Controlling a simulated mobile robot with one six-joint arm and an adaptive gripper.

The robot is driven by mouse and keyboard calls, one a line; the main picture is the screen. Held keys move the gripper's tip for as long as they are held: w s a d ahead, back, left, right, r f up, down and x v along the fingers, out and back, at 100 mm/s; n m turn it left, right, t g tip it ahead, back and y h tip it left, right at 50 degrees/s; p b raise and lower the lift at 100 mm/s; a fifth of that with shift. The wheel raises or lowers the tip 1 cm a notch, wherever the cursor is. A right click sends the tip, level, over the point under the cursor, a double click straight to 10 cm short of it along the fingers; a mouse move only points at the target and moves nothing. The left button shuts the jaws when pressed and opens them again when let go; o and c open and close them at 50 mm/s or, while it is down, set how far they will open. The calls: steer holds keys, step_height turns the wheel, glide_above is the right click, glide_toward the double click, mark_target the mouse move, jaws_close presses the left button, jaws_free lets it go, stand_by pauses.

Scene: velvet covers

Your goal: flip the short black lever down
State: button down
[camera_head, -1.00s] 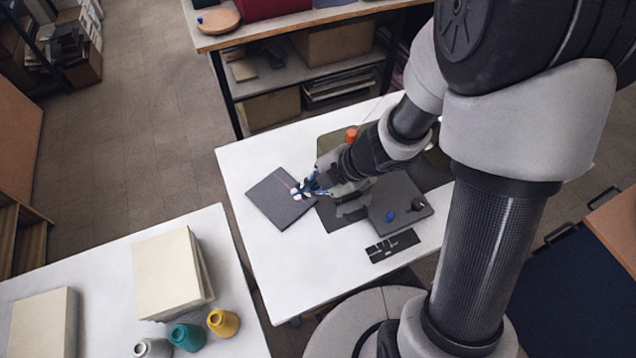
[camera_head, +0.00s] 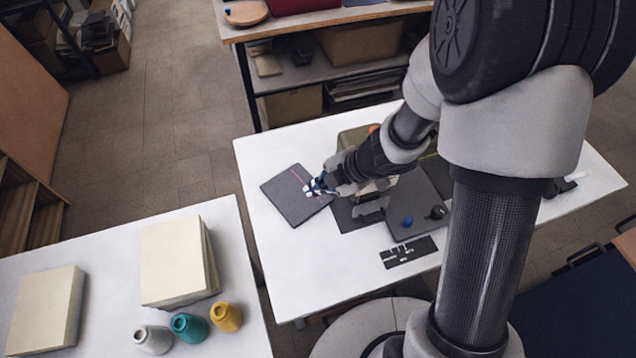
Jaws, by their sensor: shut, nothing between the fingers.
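My gripper (camera_head: 322,185) is shut, with nothing seen between its fingers. It is over the right edge of a dark flat slab (camera_head: 292,200) on the white table. To its right stands a dark grey box (camera_head: 425,188), partly hidden by my arm. A small black part (camera_head: 437,212) is on the box near its right side and may be the short black lever; it is too small to tell its position. A blue knob (camera_head: 407,222) is beside it. My gripper is well apart from both.
A black plate with pale marks (camera_head: 408,252) lies in front of the box. An olive thing (camera_head: 354,140) is behind my arm.

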steer(key=shift+f, duration=0.65)
steer(key=shift+r, duration=0.1)
